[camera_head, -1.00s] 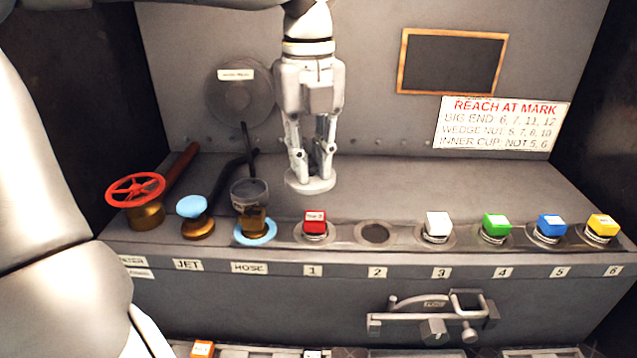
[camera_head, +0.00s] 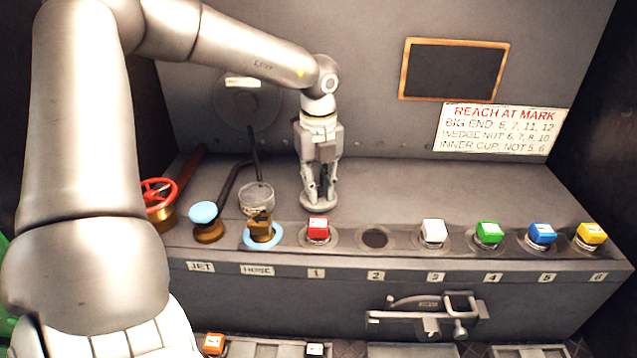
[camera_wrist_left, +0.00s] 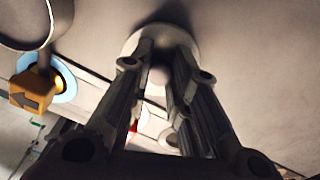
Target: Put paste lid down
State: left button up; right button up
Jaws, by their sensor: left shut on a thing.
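The paste lid is a pale grey round disc (camera_head: 319,204) with a small knob, over the grey shelf just behind the red-topped cup at place 1. My left gripper (camera_head: 320,192) points down and is shut on the lid's knob. In the left wrist view, the lid (camera_wrist_left: 190,44) shows beyond the fingers, with its knob between the fingertips (camera_wrist_left: 160,74). A dark shadow lies close beside the lid, and I cannot tell whether it touches the shelf. My right gripper is not in view.
A red-topped cup (camera_head: 317,227) stands close in front of the lid. Place 2 is an empty round hole (camera_head: 375,238). A glass cup (camera_head: 257,198) and a brass fitting (camera_head: 261,226) stand to the left. The shelf behind places 2 to 6 is clear.

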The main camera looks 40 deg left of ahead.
aim_at(319, 189)
pick_arm(q)
jog(key=shift+a+f, duration=0.1)
jog(key=shift+f, duration=0.25)
jog(key=shift+f+b, duration=0.2)
jog(key=shift+b, duration=0.15)
jog(key=o, duration=0.7)
jog(key=shift+c, duration=0.2)
jog(key=shift+r, duration=0.1)
jog(key=shift+r+p, duration=0.15)
jog(key=shift+p, duration=0.15)
notch_tip(319, 189, up, 12)
jog(key=b, duration=0.3)
